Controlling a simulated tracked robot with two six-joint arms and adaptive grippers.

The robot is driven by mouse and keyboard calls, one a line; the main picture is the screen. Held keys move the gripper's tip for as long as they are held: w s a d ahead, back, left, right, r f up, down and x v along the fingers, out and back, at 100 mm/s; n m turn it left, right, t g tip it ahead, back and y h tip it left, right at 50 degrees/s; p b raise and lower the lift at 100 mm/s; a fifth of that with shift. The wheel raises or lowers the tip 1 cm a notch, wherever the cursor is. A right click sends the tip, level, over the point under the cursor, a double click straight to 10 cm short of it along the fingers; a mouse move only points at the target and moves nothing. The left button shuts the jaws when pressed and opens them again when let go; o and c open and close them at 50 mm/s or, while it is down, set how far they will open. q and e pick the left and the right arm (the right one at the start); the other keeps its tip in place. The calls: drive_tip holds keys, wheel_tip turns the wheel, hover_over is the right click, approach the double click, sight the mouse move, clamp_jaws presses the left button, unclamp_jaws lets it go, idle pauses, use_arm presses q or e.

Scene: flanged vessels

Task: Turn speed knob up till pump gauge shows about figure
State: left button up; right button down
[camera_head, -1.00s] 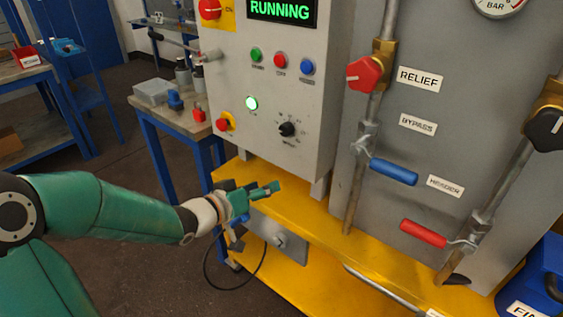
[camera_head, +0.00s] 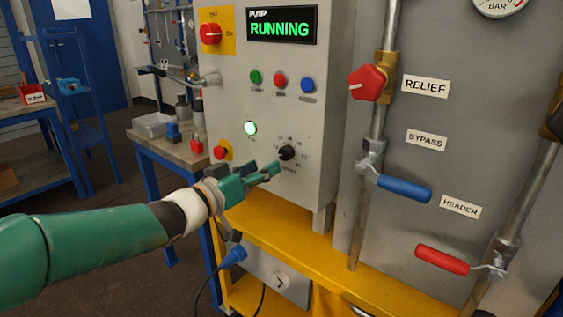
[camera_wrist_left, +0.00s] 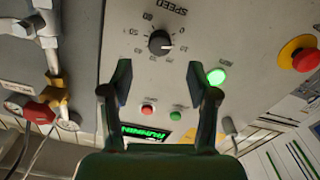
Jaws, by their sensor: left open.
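The black speed knob (camera_head: 287,152) sits on the front of the grey pump panel. In the wrist view the knob (camera_wrist_left: 160,42) lies beyond and between my open fingertips, with a number scale around it and the word SPEED. Its white pointer mark points to the right there. My left gripper (camera_head: 272,171) is open and empty, just below and left of the knob in the head view, apart from it; it also shows in the wrist view (camera_wrist_left: 159,76). A gauge (camera_head: 498,6) marked BAR is cut off at the top right; its reading is unclear. My right gripper is out of view.
The pump display (camera_head: 281,26) reads RUNNING. A lit green lamp (camera_head: 250,128) and a red mushroom button (camera_head: 222,152) are left of the knob. The red relief knob (camera_head: 367,83), blue bypass handle (camera_head: 404,188) and red header handle (camera_head: 442,259) stand to the right.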

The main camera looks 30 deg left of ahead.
sight(283, 156)
use_arm(q)
drive_tip(key=w, duration=0.7)
drive_tip(key=shift+w+d+b, duration=0.1)
drive_tip(key=shift+d+b, duration=0.2)
drive_tip(key=shift+b, duration=0.1)
clamp_jaws()
